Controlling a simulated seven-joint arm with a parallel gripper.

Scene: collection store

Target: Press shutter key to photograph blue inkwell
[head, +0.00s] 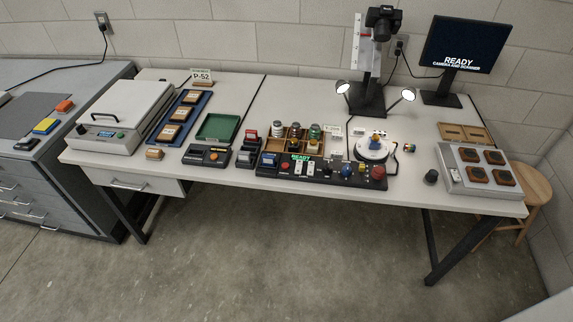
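A small blue object with some yellow (377,139), which looks like the blue inkwell, sits on a white round turntable (364,154) under the copy camera (383,20). In front of it lies a long black control panel (325,180) with a green READY display (301,157), light keys (304,167), a blue knob (346,170) and a red round button (377,172). The key labels are too small to read, so I cannot tell which one is the shutter key. The monitor (465,45) reads READY, camera and scanner. My gripper is not in view.
Two lamps (408,94) flank the camera stand. A wooden box with several bottles (314,132) stands behind the panel. Left are a green tray (218,127), a dark device with an orange button (207,156) and a white-lidded scanner (123,103). The floor in front is clear.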

